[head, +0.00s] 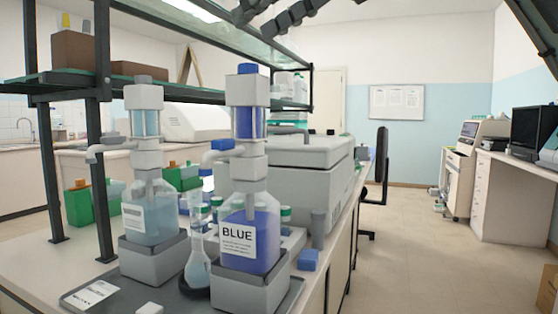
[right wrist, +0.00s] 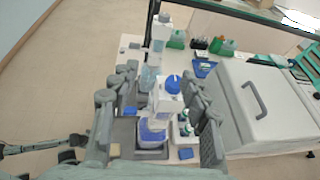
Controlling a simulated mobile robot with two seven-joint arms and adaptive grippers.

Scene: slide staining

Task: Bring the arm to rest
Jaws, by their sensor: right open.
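My right gripper (head: 283,12) shows only in part at the top edge of the head view, dark and high above the bench. In the right wrist view its two grey fingers (right wrist: 160,82) stand wide apart, with nothing held between them. Below and beyond them are the dispenser bottle labelled BLUE (head: 250,235), with a blue cap (right wrist: 173,84), and a pale blue dispenser bottle (head: 150,220). Both bottles stand upright in grey holders on the bench. I cannot tell how far the fingers are from the bottles. My left gripper is not in view.
A glass flask (head: 198,262) stands between the bottles. A large grey instrument (head: 295,165) with a handle stands behind them. A shelf with dark posts (head: 100,150) rises over the bench. A small blue block (head: 308,260) lies near the bench edge. The floor (head: 420,250) at right is mostly free.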

